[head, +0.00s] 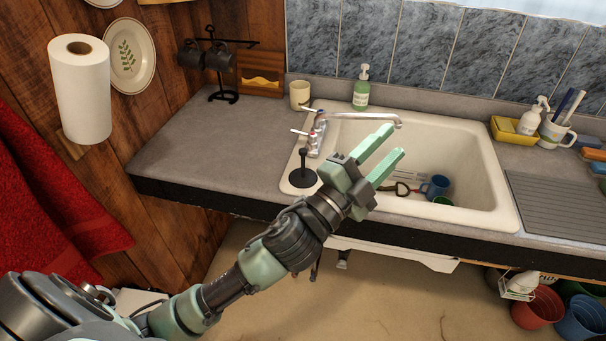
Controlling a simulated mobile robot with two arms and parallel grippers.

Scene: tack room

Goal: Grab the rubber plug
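A black round disc with an upright stem, which looks like the rubber plug (303,178), sits on the left rim of the cream sink (505,205), near the tap. My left gripper (394,142) is over the sink basin, to the right of the plug and apart from it. Its two pale green fingers are spread, with nothing seen between them. My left wrist passes close to the plug's right side in the picture. My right gripper is out of view.
The tap (314,138) stands behind the plug, its spout reaching over the basin. A blue mug (436,186) and other items lie in the basin. A beige cup (299,95) and green soap bottle (361,92) stand behind. The left counter (210,150) is mostly clear.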

